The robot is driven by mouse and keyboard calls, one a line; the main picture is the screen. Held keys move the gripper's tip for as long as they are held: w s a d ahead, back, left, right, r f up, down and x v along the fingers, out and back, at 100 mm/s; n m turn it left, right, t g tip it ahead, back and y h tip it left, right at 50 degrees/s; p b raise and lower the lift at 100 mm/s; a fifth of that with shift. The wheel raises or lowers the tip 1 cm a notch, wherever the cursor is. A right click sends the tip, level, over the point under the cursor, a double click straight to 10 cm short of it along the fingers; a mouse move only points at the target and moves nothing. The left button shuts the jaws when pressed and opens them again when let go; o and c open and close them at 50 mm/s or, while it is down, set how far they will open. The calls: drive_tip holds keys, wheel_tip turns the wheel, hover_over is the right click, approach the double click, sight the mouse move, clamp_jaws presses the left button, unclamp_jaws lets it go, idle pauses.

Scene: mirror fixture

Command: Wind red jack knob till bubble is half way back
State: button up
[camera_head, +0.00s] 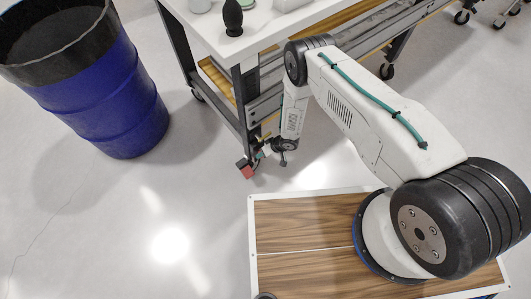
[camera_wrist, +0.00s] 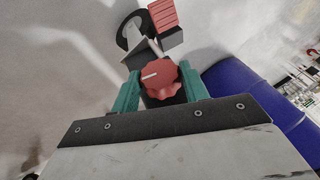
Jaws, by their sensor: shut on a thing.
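The red jack knob (camera_wrist: 160,78) is lobed and has a white line on its face, which points left in the wrist view. My gripper (camera_wrist: 159,73) has its two teal fingers on either side of the knob and is shut on it. In the head view my gripper (camera_head: 266,151) is low beside a leg of the workbench. The knob cannot be told apart there. No bubble or level vial can be made out in either view.
A ribbed red block (camera_wrist: 165,14) and a dark curved part (camera_wrist: 130,33) lie just beyond the knob. The workbench (camera_head: 205,28) carries a black bulb-shaped object (camera_head: 233,17). A blue drum (camera_head: 115,100) stands at left. The floor between drum and workbench is clear.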

drive_tip(key=shift+w+d, duration=0.1)
drive_tip(key=shift+w, duration=0.05)
drive_tip(key=o, duration=1)
drive_tip(key=shift+d, duration=0.1)
drive_tip(key=shift+r, duration=0.1)
drive_tip(key=v, duration=0.7)
drive_tip(key=shift+r, duration=0.3)
drive_tip(key=shift+d, duration=0.1)
